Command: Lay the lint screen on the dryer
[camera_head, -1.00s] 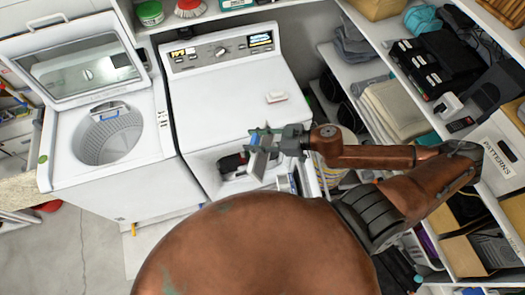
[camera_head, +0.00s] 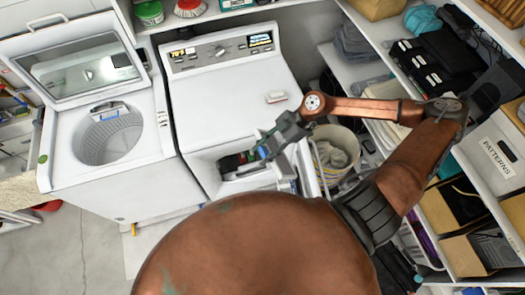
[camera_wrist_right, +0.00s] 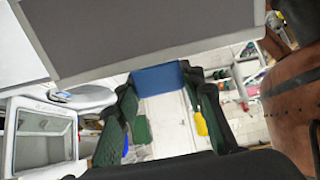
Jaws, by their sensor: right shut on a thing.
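The white dryer (camera_head: 230,95) stands at the centre of the head view. Its top is mostly bare, and its front opening (camera_head: 245,163) shows dark and green items inside. My right gripper (camera_head: 268,146) is in front of that opening, shut on the lint screen, whose blue part (camera_head: 262,152) shows at the fingertips. In the right wrist view the lint screen (camera_wrist_right: 150,30) is a grey panel with a pale frame across the top. Its blue handle (camera_wrist_right: 160,79) lies between the green-and-black fingers. Most of the screen is hard to make out in the head view. My left gripper is out of view.
A small pale object (camera_head: 276,97) lies on the dryer top near its right edge. A washer (camera_head: 110,140) with its lid up stands left. A striped basket (camera_head: 335,155) and loaded shelves (camera_head: 470,90) crowd the right.

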